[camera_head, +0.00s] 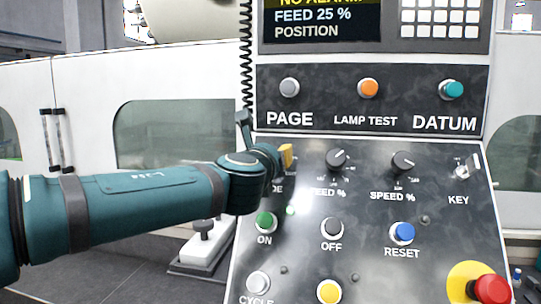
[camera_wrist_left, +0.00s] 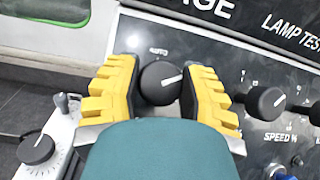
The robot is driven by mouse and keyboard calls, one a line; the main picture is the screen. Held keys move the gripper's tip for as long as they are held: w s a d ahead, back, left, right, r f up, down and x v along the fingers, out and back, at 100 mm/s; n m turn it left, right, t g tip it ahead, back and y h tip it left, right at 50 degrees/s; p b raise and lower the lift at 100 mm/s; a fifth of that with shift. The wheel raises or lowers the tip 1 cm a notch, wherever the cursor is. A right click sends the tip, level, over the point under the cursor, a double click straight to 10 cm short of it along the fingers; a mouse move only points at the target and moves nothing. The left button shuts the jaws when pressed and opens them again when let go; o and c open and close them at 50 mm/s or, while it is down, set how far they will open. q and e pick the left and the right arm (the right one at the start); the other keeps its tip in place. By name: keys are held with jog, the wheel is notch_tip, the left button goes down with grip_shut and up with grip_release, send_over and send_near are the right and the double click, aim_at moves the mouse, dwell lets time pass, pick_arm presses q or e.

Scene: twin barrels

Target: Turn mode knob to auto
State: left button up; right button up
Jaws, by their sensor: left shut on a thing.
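The mode knob (camera_wrist_left: 156,90) is black and round with a white pointer line. In the left wrist view the line points right and slightly up, while the AUTO label (camera_wrist_left: 158,51) is above the knob. The yellow ridged fingers of my left gripper (camera_wrist_left: 160,90) are closed on both sides of the knob. In the head view my left gripper (camera_head: 286,156) is at the upper left of the sloped panel (camera_head: 370,215). The arm hides the mode knob and part of its label there. My right gripper is in neither view.
The feed knob (camera_head: 337,159), speed knob (camera_head: 404,162) and key switch (camera_head: 467,167) are to the right. The green ON button (camera_head: 265,222) is below. A coiled black cable (camera_head: 246,55) hangs along the panel's left edge. A white box (camera_head: 205,245) stands left of the panel.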

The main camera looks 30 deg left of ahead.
pick_arm(q)
jog(key=shift+n+g+y+b, duration=0.4)
jog(key=shift+n+y+b, duration=0.7)
jog(key=shift+n, duration=0.8)
jog(key=n+g+y, duration=0.1)
jog(key=n, duration=0.1)
jog(key=shift+n+y+b, duration=0.3)
jog(key=shift+y, duration=0.1)
jog(key=shift+n+g+y, duration=0.5)
jog(key=shift+n+y, duration=0.1)
jog(key=shift+n, duration=0.6)
jog(key=n+g+y, duration=0.1)
jog(key=n, duration=0.2)
jog(key=shift+r+g, duration=0.1)
jog(key=shift+g, duration=0.3)
jog(key=shift+n+g+y+p, duration=0.5)
jog(key=shift+n+g+p, duration=0.45)
jog(key=shift+n, duration=0.85)
jog(key=shift+g, duration=0.25)
jog(key=o, duration=1.2)
